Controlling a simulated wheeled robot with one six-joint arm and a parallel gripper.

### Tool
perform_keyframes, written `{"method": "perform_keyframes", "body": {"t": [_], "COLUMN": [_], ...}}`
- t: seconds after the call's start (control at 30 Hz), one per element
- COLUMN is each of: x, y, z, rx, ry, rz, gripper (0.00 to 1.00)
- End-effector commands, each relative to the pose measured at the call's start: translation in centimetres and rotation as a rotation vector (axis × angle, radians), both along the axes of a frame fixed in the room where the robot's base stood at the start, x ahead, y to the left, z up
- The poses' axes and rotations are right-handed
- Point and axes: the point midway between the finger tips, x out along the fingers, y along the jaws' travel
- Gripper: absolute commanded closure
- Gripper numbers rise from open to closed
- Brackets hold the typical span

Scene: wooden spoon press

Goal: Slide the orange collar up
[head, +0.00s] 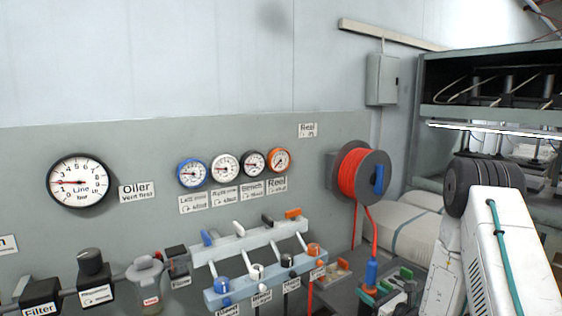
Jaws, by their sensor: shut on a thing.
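The orange collar (314,249) appears to be the orange ring-like part at the right end of the lower light-blue manifold block (262,280). Blue, white and black parts of the same kind sit in a row to its left. An orange lever handle (293,213) tops the rail above it. My white arm with a teal cable fills the lower right of the head view.
A reel of red hose (362,174) is on the wall right of the gauges, its hose hanging to a blue fitting (371,270). Green and dark parts (395,290) crowd the area below. A large Line gauge (78,181) is at left. A shelf (490,75) stands at right.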

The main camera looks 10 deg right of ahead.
Motion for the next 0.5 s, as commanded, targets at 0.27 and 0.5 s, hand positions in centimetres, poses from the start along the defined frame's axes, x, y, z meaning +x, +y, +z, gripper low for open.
{"method": "perform_keyframes", "body": {"t": [0.27,0.5], "x": [0.01,0.01], "y": [0.0,0.0], "z": [0.38,0.68], "rx": [-0.001,-0.001], "ry": [0.0,0.0], "rz": [0.0,0.0], "gripper": [0.69,0.69]}}
